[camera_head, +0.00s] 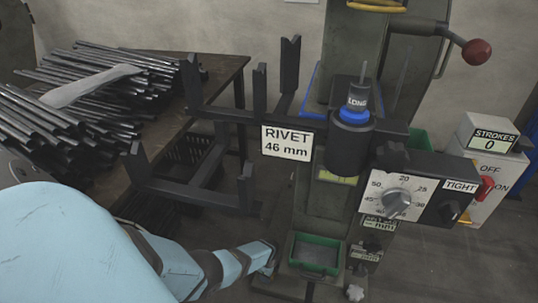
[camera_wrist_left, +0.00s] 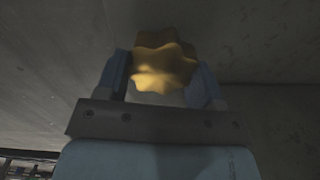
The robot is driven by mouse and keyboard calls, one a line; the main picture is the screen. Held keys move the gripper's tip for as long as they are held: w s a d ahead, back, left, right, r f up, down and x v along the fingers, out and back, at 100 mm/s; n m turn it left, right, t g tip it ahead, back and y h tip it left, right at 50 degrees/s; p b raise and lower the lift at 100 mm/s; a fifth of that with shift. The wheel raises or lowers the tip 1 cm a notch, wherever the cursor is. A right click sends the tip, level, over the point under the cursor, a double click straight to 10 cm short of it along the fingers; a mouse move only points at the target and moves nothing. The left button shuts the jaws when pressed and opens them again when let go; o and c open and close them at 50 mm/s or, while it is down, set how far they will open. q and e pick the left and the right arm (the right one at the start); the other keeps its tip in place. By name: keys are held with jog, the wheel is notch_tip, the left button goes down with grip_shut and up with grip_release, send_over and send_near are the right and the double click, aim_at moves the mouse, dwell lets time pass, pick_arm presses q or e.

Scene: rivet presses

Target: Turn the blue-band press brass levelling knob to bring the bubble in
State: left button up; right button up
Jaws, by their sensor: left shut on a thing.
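The blue-band press (camera_head: 350,145) stands right of centre in the head view, a dark cylinder with a blue ring. A small yellow-green strip (camera_head: 337,177), which may be the level vial, shows below its head; I cannot make out a bubble. My left gripper (camera_head: 268,262) reaches low to the left side of the press base. In the left wrist view the brass lobed knob (camera_wrist_left: 165,65) sits between the two fingers of my left gripper (camera_wrist_left: 160,88), which is shut on it. The knob is hidden in the head view. My right gripper is out of view.
A green tray (camera_head: 315,252) sits on the press base beside my left gripper. A pale star-shaped knob (camera_head: 355,292) is at the base's front. Black forked supports (camera_head: 215,110) and a table (camera_head: 222,72) with metal rods stand left. A dial box (camera_head: 415,190) juts right.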

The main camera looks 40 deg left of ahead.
pick_arm(q)
jog(key=shift+n, duration=0.3)
jog(key=n, duration=0.3)
jog(key=shift+w, duration=0.1)
jog(key=shift+a+n, duration=0.1)
jog(key=shift+n, duration=1.5)
jog(key=o, duration=0.9)
